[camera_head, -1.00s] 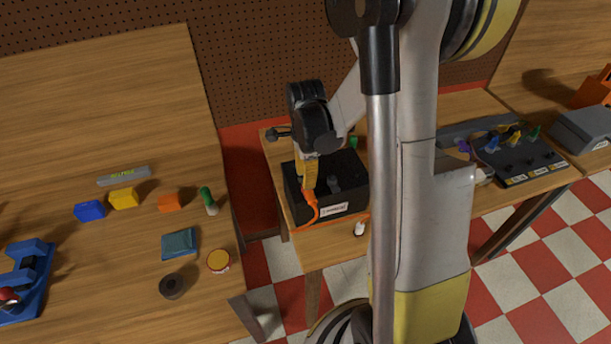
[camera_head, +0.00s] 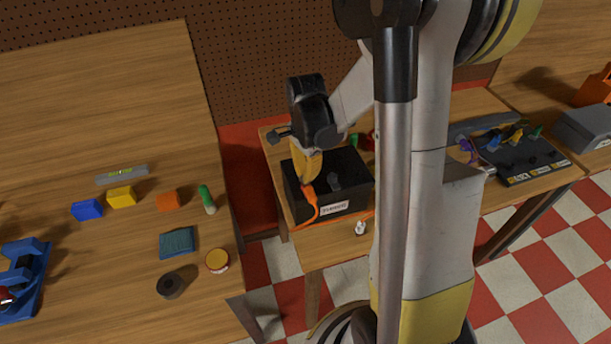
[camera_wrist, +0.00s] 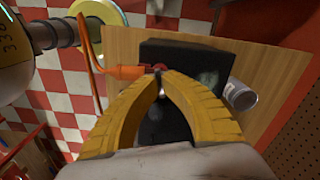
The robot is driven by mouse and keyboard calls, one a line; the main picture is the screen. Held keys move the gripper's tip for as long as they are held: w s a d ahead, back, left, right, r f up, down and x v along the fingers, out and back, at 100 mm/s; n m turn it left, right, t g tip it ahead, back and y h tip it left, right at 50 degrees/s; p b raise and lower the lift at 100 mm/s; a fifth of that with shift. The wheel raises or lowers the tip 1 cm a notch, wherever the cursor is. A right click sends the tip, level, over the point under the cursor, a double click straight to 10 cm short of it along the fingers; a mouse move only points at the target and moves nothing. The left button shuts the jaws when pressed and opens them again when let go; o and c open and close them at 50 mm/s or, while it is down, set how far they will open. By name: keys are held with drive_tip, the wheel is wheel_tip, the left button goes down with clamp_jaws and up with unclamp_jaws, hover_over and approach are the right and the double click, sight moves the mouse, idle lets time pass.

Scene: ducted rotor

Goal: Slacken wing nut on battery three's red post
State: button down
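A black battery box (camera_head: 349,198) with a pale label stands on the small bench, and it fills the middle of the wrist view (camera_wrist: 185,125). An orange cable (camera_head: 312,208) runs to its near left corner and ends in an orange lug beside the post, also in the wrist view (camera_wrist: 130,71). My gripper (camera_wrist: 160,77) has its yellow fingertips close together over that post. A small dark piece, apparently the wing nut (camera_wrist: 158,87), sits between the tips, with a bit of red (camera_wrist: 158,68) behind it. The fingers hide most of it. The label is unreadable.
A second dark post (camera_head: 334,181) stands on the battery top. A small white-capped item (camera_head: 360,228) lies by the bench's front edge. A dark tray with coloured pieces (camera_head: 520,160) is at right. The left table (camera_head: 110,270) holds blocks, a cloth and a tin.

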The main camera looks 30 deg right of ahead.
drive_tip(key=n+b, duration=0.1)
drive_tip(key=n, duration=0.3)
drive_tip(key=shift+f+n+b, duration=0.1)
drive_tip(key=shift+n+b, duration=0.2)
drive_tip(key=shift+b, duration=0.05)
drive_tip(key=n+b, duration=0.1)
drive_tip(key=n, duration=0.3)
drive_tip(key=shift+n, duration=0.3)
drive_tip(key=n+b, duration=0.1)
drive_tip(key=n, duration=0.3)
drive_tip(key=shift+n+b, duration=0.5)
drive_tip(key=shift+n, duration=1.5)
drive_tip(key=c, duration=1.6)
unclamp_jaws()
